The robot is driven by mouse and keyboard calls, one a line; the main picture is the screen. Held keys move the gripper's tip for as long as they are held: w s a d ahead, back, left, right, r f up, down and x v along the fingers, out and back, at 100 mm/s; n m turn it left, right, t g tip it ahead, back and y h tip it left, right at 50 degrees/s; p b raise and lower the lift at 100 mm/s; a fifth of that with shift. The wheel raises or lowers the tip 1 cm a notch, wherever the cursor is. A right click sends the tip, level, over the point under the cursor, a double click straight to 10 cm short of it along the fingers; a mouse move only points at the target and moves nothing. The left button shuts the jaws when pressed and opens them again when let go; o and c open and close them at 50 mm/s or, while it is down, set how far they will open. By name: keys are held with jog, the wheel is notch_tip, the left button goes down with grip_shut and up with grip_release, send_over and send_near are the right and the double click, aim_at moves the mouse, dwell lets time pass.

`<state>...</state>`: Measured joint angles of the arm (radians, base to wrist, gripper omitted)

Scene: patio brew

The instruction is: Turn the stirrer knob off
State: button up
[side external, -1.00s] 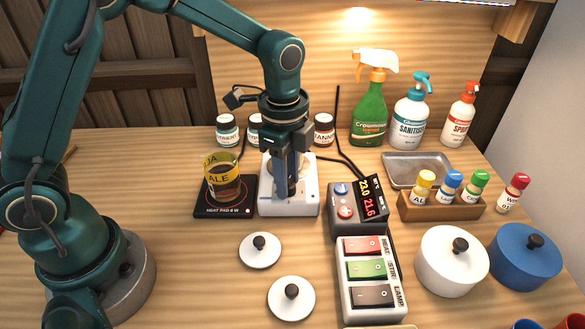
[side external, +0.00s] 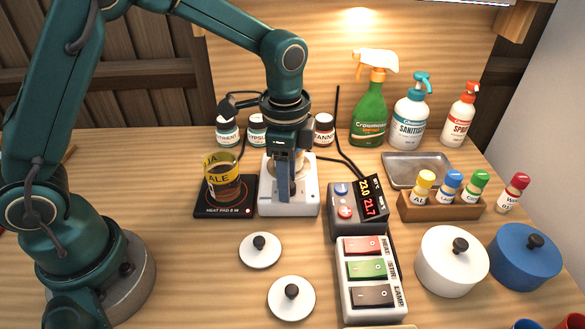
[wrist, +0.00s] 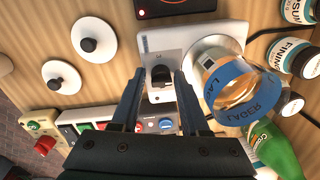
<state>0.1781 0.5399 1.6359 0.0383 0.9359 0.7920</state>
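The stirrer (side external: 305,205) is a white box standing right of the black heat pad (side external: 248,205). In the wrist view the stirrer (wrist: 150,42) shows a black knob (wrist: 161,76) on its panel. A glass with a blue lager label (wrist: 228,85) stands on the stirrer's round plate. My gripper (side external: 284,196) points down over the stirrer. In the wrist view my gripper (wrist: 158,82) is open, with one finger on each side of the knob and visible gaps. The side view hides the knob behind my fingers. I cannot tell how low the fingertips are relative to the knob.
A glass with a yellow ale label (side external: 224,183) stands on the heat pad. Several small jars (side external: 228,130) stand behind. A controller (side external: 342,215) with a display and a switch box (side external: 345,300) stand right. Two white lids (side external: 260,251) lie in front.

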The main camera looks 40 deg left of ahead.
jog(key=shift+o, duration=0.4)
notch_tip(320, 180, up, 5)
jog(key=shift+f, duration=0.15)
jog(key=shift+s+r, duration=0.1)
jog(key=shift+r, duration=0.1)
jog(key=shift+s+r, duration=0.15)
jog(key=shift+r, duration=0.15)
jog(key=s+a+r+n+t, duration=0.2)
jog(key=s+n, duration=0.3)
jog(key=s, duration=0.2)
jog(key=s+a+r+n+t, duration=0.2)
jog(key=s+a+n+t, duration=0.1)
jog(key=s+n, duration=0.3)
jog(key=shift+s+r, duration=0.4)
jog(key=shift+s, duration=0.15)
